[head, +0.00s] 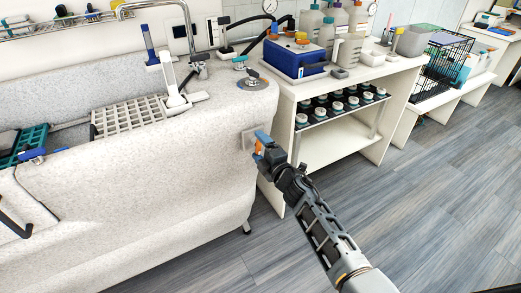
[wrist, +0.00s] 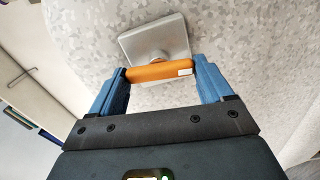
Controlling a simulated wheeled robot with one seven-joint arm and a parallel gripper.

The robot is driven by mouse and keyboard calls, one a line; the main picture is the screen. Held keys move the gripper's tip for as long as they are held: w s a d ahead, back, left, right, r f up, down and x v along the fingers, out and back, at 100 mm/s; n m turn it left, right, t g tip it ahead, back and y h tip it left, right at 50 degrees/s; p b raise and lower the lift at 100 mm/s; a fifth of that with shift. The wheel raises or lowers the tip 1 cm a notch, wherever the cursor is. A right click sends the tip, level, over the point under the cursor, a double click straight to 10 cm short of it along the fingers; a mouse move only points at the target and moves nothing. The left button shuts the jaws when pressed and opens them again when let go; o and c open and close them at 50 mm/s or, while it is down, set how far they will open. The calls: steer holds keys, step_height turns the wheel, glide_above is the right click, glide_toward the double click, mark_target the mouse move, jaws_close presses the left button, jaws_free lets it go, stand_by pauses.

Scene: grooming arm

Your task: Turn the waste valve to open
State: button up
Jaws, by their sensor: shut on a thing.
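The waste valve has an orange handle (wrist: 158,71) on a grey square plate (wrist: 155,40) fixed to the speckled outer wall of the tub. In the wrist view the handle lies crosswise, level in the picture, with a small white label near its right end. My gripper (wrist: 160,76) has its blue fingers at the two ends of the handle, closed on it. In the head view my gripper (head: 262,146) is at the right end of the tub, and the plate (head: 248,138) and orange handle (head: 258,147) show only partly behind the fingers.
The speckled tub (head: 130,190) fills the left, with a white grate (head: 128,116) on it. A white shelf unit (head: 335,145) with bottles and a blue box (head: 294,58) stands close to the right of my gripper. The grey floor (head: 430,190) at the right is clear.

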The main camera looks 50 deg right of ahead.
steer(key=shift+n, duration=0.7)
steer(key=o, duration=1)
steer(key=shift+c, duration=0.2)
steer(key=v, duration=0.7)
steer(key=shift+s, duration=0.4)
steer(key=shift+a, duration=0.2)
